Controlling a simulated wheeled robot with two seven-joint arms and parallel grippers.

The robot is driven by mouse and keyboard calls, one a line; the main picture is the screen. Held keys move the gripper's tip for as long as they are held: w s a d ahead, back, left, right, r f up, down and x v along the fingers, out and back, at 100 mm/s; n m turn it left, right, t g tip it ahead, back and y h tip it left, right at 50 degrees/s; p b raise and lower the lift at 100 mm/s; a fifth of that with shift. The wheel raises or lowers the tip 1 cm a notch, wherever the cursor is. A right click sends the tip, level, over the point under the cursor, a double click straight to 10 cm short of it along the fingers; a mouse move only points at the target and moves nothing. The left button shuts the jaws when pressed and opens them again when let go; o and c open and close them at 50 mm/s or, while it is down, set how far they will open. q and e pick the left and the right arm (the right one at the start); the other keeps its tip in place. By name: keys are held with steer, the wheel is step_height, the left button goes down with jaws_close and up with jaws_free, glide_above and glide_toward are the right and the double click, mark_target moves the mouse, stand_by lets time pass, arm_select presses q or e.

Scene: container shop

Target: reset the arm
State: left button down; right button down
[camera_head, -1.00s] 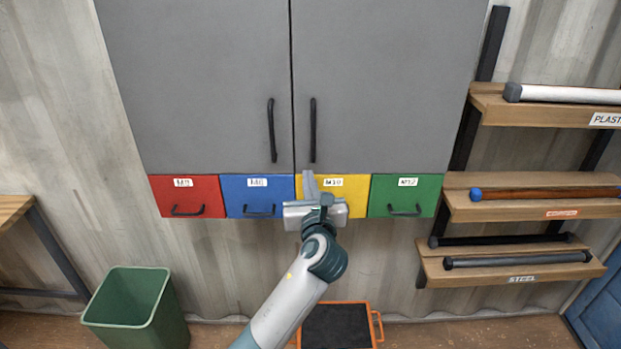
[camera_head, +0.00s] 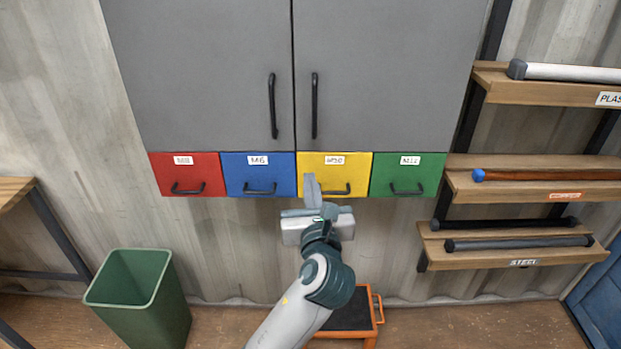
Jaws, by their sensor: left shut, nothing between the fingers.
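My left gripper (camera_head: 312,187) is shut and empty. It points up in front of the cabinet's lower edge, and its fingertips cover part of the yellow drawer (camera_head: 334,175) and its handle's left end. My left arm comes up from the bottom centre of the view. The yellow drawer sits in a row with a red drawer (camera_head: 186,173), a blue drawer (camera_head: 258,173) and a green drawer (camera_head: 407,174), all shut. I cannot tell whether the fingers touch the drawer. My right gripper is not in view.
A grey two-door cabinet (camera_head: 200,75) is above the drawers, doors shut. A green bin (camera_head: 135,300) stands at lower left. An orange-framed step stool (camera_head: 378,307) is behind my arm. Wooden shelves (camera_head: 520,260) with pipes are at right. A table (camera_head: 15,190) is at left.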

arm_select(q)
steer(key=shift+s, duration=0.45)
steer(key=shift+f, duration=0.1)
